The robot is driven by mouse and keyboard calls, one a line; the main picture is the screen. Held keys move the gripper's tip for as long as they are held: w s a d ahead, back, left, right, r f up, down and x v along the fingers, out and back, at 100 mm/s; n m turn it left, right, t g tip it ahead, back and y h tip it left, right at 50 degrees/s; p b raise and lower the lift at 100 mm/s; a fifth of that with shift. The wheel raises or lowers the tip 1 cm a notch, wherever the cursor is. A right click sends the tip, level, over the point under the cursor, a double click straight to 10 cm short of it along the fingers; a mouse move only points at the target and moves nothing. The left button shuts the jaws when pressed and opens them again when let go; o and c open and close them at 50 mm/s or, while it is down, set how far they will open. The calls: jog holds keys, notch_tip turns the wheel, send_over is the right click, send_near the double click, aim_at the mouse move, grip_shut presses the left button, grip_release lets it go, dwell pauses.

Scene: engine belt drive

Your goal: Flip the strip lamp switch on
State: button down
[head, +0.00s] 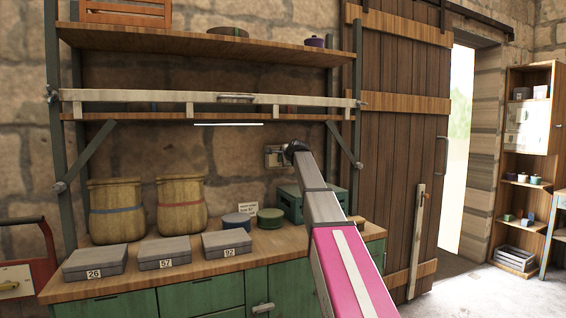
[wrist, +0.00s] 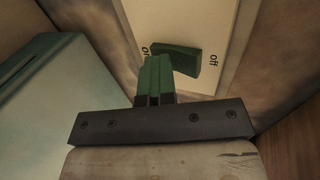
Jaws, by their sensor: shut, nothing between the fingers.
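The switch is a dark green rocker (wrist: 180,60) on a pale wall plate (wrist: 217,20) in the wrist view. The word "off" is at its right end; the label at its left end is partly hidden. My gripper (wrist: 155,62) has its green fingers shut together and empty, in front of the rocker's left part. I cannot tell whether they touch it. In the head view the plate (head: 271,155) is on the stone wall, partly behind the end of my arm. The strip lamp (head: 228,124) is a thin bright white bar under the lower shelf.
A green box (head: 289,204) stands on the workbench below the switch, close on the left in the wrist view (wrist: 60,110). Two sacks (head: 181,205), numbered grey boxes (head: 227,244) and round tins (head: 269,218) stand left. A shelf bracket (head: 343,145) is right of the switch.

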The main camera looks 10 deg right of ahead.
jog(key=shift+w+r, duration=0.1)
jog(key=shift+r, duration=0.45)
jog(key=v, duration=1.4)
jog(key=shift+f, duration=0.15)
jog(key=shift+s+d+f+g, duration=0.1)
jog(key=shift+s+f+g, duration=0.1)
jog(key=shift+f, duration=0.2)
jog(key=shift+s+f+g, duration=0.1)
jog(key=shift+f+g, duration=0.1)
jog(key=shift+f, duration=0.15)
